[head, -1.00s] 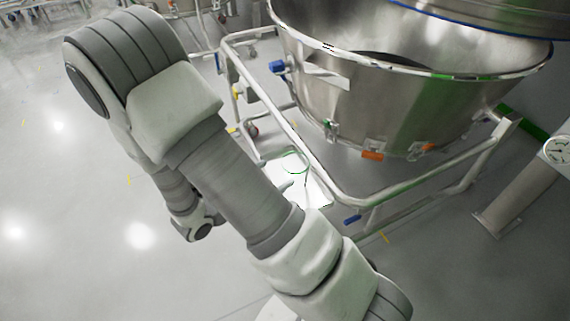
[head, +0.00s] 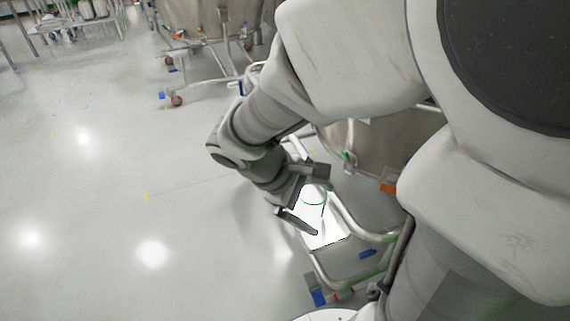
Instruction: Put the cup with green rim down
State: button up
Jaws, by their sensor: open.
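My gripper (head: 307,196) is open, with one finger above and one below-left of the cup in the picture. The cup is at the open jaws; whether a finger touches it I cannot tell.
A cart's tubular metal frame (head: 352,228) runs close to the right of the cup. A large steel vessel (head: 370,147) stands behind, partly hidden by my arm. Another wheeled vessel (head: 208,20) is at the back. The grey floor at left is clear.

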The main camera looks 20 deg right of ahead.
jog(key=s+a+r+m+t+y, duration=0.2)
jog(key=r+m+t+y, duration=0.1)
jog(key=r+m, duration=0.1)
jog(key=s+a+r+m+t+y, duration=0.2)
jog(key=a+r+m+y, duration=0.1)
jog(key=r, duration=0.4)
jog(key=shift+a+m+t+y, duration=0.2)
jog(key=shift+m+t+y, duration=0.2)
jog(key=shift+m, duration=0.2)
notch_tip(320, 180, up, 12)
jog(key=p, duration=1.2)
